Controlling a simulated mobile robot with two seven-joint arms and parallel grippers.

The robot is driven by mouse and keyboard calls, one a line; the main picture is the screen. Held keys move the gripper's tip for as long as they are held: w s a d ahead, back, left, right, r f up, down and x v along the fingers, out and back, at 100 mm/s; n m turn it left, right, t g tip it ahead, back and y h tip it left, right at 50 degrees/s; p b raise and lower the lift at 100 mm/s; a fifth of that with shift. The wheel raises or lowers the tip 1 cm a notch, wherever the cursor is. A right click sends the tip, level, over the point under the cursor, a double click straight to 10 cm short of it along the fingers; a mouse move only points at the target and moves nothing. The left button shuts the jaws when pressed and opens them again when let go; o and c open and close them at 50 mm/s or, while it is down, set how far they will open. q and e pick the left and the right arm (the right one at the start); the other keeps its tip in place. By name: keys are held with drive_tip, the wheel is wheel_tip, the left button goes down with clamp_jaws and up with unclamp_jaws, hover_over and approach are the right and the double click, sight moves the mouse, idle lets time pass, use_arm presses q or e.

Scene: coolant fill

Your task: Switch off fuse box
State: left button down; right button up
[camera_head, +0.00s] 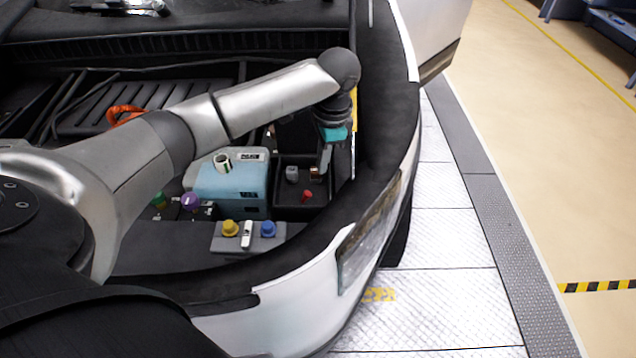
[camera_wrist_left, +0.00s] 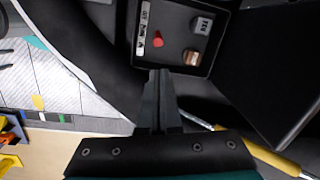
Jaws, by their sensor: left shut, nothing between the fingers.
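The fuse box (camera_head: 290,218) is an open black tray in the engine bay, beside the blue tank. It holds a red knob (camera_head: 307,196), a grey block (camera_head: 292,174) and a small brown-copper block (camera_head: 315,173). In the left wrist view, the fuse box (camera_wrist_left: 172,62) is at the top, with the red knob (camera_wrist_left: 158,42), the grey block (camera_wrist_left: 202,26), the copper block (camera_wrist_left: 192,58) and a white label strip. My left gripper (camera_head: 325,174) points down at the box's right side, near the copper block. Its fingers (camera_wrist_left: 160,76) are together and empty; whether they touch anything is unclear.
A light-blue tank (camera_head: 230,183) with a white-rimmed cap stands left of the box. In front is a grey panel with yellow (camera_head: 230,228) and blue (camera_head: 267,229) caps. A yellow-handled rod (camera_wrist_left: 275,158) lies close to my gripper. The car's front rim (camera_head: 385,130) borders the bay.

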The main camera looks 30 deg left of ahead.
sight(306, 197)
use_arm(q)
drive_tip(key=f, duration=0.3)
drive_tip(key=a+f+b, duration=0.1)
drive_tip(key=f, duration=0.2)
drive_tip(key=f+b, duration=0.1)
drive_tip(key=f, duration=0.3)
drive_tip(key=shift+w+a, duration=0.15)
use_arm(e)
drive_tip(key=shift+s+d+f, duration=0.1)
drive_tip(key=shift+d+f, duration=0.05)
drive_tip(key=shift+f, duration=0.5)
drive_tip(key=shift+d+f, duration=0.1)
drive_tip(key=shift+f, duration=0.5)
use_arm(q)
drive_tip(key=shift+r, duration=0.1)
use_arm(e)
drive_tip(key=shift+r, duration=0.15)
use_arm(q)
drive_tip(key=shift+r, duration=0.1)
drive_tip(key=shift+a+h+p, duration=0.15)
drive_tip(key=shift+h+p, duration=0.25)
drive_tip(key=shift+p, duration=0.1)
use_arm(e)
drive_tip(key=shift+a+r, duration=0.25)
drive_tip(key=shift+r, duration=0.3)
use_arm(q)
drive_tip(key=shift+t, duration=0.3)
use_arm(e)
drive_tip(key=shift+r, duration=0.2)
